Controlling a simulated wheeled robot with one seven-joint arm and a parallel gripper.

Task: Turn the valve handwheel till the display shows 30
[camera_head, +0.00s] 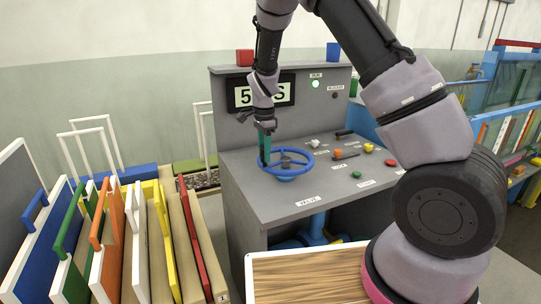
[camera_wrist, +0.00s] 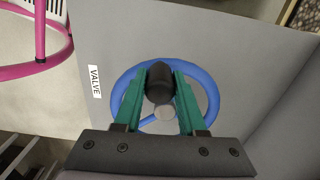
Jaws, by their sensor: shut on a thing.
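The blue valve handwheel (camera_head: 288,174) lies flat on the grey console, beside a VALVE label. In the wrist view the handwheel (camera_wrist: 208,85) shows as a ring with a spoke and grey hub, and a dark knob (camera_wrist: 160,82) at its far rim. My gripper (camera_head: 265,158) reaches down to the wheel's left side. In the wrist view its two teal fingers (camera_wrist: 160,88) are closed on the knob, one on each side.
The console top (camera_head: 256,198) holds several coloured buttons and levers right of the wheel. A green RUN lamp (camera_head: 315,84) is lit. Coloured framed panels (camera_head: 160,235) stand close at the left. A wood-topped tray (camera_head: 305,277) is in front.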

